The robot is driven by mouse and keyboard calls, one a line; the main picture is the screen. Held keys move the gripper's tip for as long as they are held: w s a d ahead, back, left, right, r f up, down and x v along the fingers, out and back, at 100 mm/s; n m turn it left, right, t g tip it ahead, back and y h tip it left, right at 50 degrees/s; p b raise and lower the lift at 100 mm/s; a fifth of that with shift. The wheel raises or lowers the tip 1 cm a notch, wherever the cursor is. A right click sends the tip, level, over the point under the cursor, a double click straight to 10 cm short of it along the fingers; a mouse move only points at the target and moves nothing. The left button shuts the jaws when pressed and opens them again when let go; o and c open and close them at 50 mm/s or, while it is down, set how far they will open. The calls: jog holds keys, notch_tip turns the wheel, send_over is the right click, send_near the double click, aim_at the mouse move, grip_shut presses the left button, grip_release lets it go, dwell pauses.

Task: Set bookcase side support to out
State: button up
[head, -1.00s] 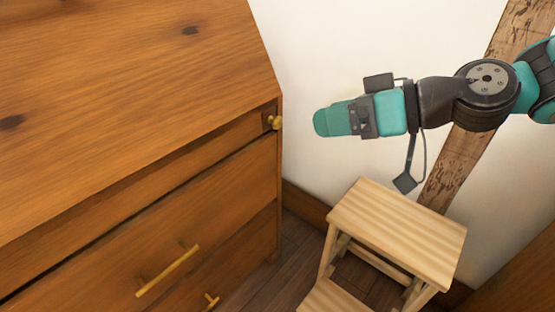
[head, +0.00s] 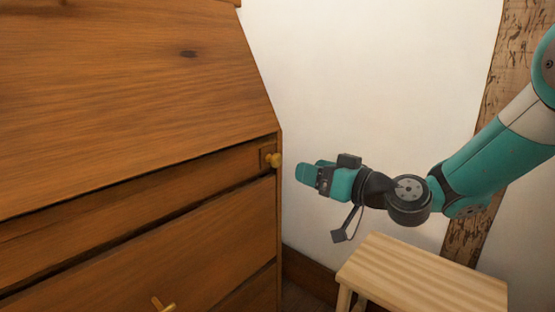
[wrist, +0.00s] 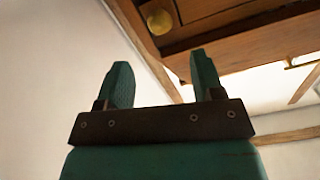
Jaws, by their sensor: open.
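The wooden bookcase (head: 120,95) with a slanted front and drawers fills the left of the head view. Its side support is a narrow slat with a small brass knob (head: 274,160) at the upper right corner of the drawers.
A light wooden step stool (head: 420,275) stands below my arm at the lower right. A white wall (head: 370,80) and a rough timber post (head: 495,90) are behind. A brass drawer handle (head: 162,305) sticks out at the lower left.

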aim_at(279, 160)
jog(key=x, duration=0.9)
jog(key=shift+w+a, duration=0.25)
jog(key=shift+a, duration=0.1)
grip_shut()
jog(key=shift+s+d, duration=0.1)
